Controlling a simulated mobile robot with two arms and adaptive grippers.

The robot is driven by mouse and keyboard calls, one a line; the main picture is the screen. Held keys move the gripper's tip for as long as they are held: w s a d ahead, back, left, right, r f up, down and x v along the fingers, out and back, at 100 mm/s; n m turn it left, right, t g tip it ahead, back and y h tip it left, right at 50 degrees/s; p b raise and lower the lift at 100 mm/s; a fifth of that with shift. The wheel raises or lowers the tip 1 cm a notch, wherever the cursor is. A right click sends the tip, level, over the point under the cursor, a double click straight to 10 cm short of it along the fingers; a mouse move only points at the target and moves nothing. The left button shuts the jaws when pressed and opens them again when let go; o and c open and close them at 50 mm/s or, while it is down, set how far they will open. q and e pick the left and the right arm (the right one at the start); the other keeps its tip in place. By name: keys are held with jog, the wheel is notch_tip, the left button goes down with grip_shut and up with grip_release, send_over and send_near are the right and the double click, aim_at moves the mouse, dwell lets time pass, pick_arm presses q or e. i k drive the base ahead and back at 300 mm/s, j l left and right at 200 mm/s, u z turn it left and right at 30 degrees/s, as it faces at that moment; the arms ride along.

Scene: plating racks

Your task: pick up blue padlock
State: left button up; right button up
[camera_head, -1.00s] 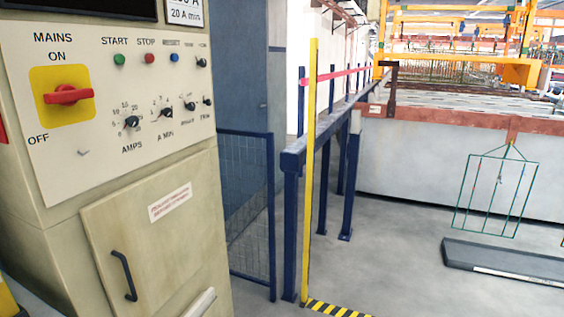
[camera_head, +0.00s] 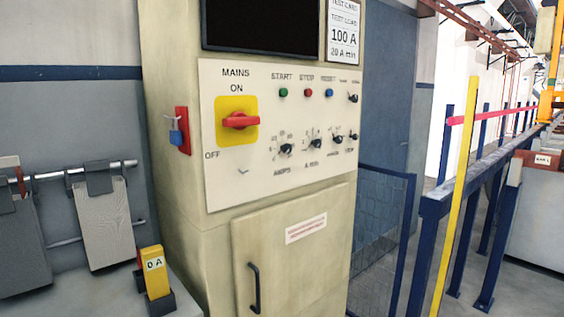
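The blue padlock (camera_head: 176,136) hangs by its shackle from a red plate (camera_head: 183,130) on the left side of the beige control cabinet (camera_head: 190,200). It is left of the red and yellow mains switch (camera_head: 238,121). Neither of my grippers shows in the head view.
The cabinet has a closed door with a dark handle (camera_head: 254,288). Grey panels (camera_head: 104,222) hang from a rail at the left. A yellow block marked 0 A (camera_head: 155,272) stands on a grey surface beside the cabinet. A blue mesh gate (camera_head: 380,240) and yellow post (camera_head: 455,200) stand at the right.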

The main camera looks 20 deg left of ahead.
aim_at(175, 135)
jog(key=u, duration=1.4)
jog(key=i+l+u, duration=0.1)
jog(key=l, duration=0.25)
jog(key=i+l, duration=0.3)
jog(key=i+l+u, duration=0.15)
jog(key=l, duration=0.35)
jog(key=i+j, duration=0.05)
